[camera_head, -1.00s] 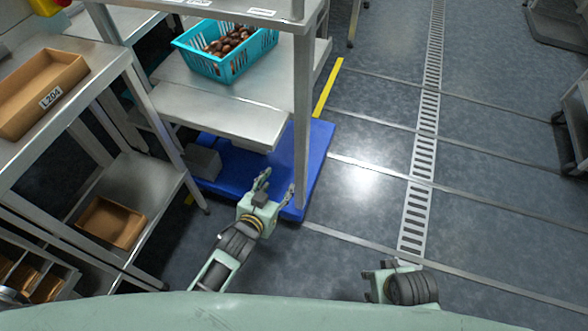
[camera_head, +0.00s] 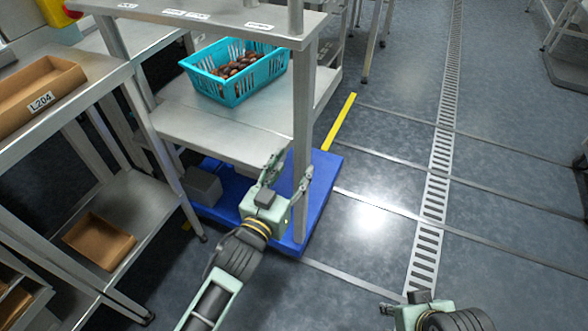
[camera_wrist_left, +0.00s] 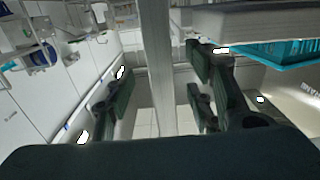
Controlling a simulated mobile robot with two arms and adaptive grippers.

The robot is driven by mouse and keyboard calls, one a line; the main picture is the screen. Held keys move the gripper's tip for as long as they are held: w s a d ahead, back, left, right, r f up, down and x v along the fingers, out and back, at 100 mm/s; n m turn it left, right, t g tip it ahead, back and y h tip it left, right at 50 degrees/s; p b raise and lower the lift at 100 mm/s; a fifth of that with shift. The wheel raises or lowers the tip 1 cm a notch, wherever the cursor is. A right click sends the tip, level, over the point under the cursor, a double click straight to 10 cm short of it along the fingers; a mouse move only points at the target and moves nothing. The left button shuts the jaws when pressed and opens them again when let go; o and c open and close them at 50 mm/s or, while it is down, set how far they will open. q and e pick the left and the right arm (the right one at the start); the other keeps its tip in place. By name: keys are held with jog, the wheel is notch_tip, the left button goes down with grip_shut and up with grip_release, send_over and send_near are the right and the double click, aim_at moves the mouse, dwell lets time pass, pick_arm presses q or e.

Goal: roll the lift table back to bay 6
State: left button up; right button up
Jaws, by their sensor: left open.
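What looks like the lift table is a steel frame with a blue base (camera_head: 322,190), a shelf (camera_head: 225,132) and an upright post (camera_head: 302,110). A grey box (camera_head: 203,186) sits on the blue base. My left gripper (camera_head: 290,168) is open at the post, low down and above the base's near right corner. In the left wrist view the post (camera_wrist_left: 157,65) stands between the two spread fingers, with no grip on it visible. My right gripper (camera_head: 420,308) shows only in part at the bottom edge; its fingers are not clear.
A teal basket (camera_head: 232,98) of dates stands on the shelf. A steel rack (camera_head: 140,195) with a tray labelled L204 (camera_head: 40,100) stands close on the left. A yellow floor strip (camera_head: 340,122) and a drain grate (camera_head: 434,195) lie to the right, where the floor is clear.

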aim_at(299, 157)
pick_arm(q)
jog(key=b+x, duration=0.1)
jog(key=x, duration=0.6)
jog(key=shift+w, duration=0.2)
grip_shut()
dwell(0.4)
